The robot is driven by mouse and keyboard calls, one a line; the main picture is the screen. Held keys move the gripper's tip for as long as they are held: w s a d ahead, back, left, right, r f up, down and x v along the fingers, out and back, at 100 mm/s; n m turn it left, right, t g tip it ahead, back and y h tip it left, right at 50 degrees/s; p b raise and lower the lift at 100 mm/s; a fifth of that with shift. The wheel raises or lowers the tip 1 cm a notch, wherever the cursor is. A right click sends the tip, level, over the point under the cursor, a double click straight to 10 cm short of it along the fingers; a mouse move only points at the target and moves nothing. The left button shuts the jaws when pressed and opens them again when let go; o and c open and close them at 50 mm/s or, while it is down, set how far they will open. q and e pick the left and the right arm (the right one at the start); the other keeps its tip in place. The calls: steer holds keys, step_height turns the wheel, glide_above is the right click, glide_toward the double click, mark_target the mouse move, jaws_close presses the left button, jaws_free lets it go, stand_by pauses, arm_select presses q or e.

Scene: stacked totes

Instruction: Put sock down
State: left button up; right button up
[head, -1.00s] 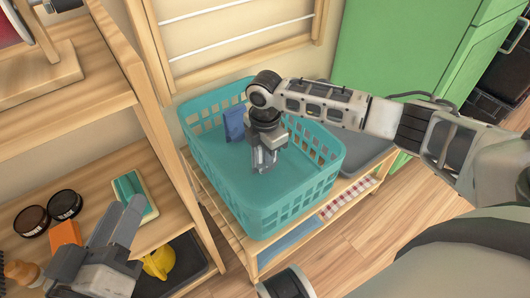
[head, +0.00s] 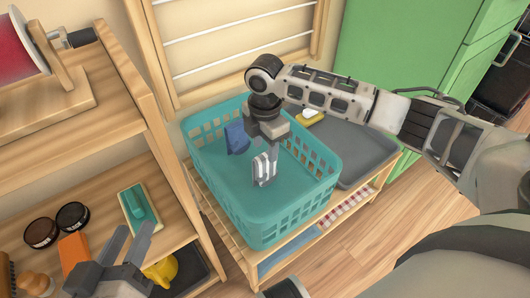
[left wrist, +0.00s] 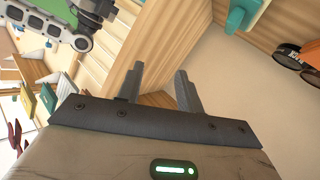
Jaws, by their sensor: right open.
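A blue cloth that looks like the sock (head: 237,138) lies inside the teal laundry basket (head: 262,224), against its back wall. My right gripper (head: 264,172) points down inside the basket's outline, in front and to the right of the cloth. It is open, with nothing visible held, and apart from the cloth. Whether its tips touch the basket floor I cannot tell. My left gripper (head: 128,245) is at the lower left by the wooden shelf. In the left wrist view its fingers (left wrist: 160,88) stand apart and empty.
The basket stands on a low wooden rack (head: 212,214). A grey tray (head: 350,155) with a yellow item (head: 309,118) is at its right. The shelf at left holds a teal-backed brush (head: 140,206), round tins (head: 72,217) and an orange box (head: 73,251). Floor is clear at right.

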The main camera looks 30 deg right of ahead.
arm_select(q)
steer(key=shift+a+f+m+y+p, duration=0.15)
steer(key=shift+a+m+y+p, duration=0.15)
steer(key=shift+p, duration=0.2)
arm_select(e)
steer(key=shift+r, duration=2)
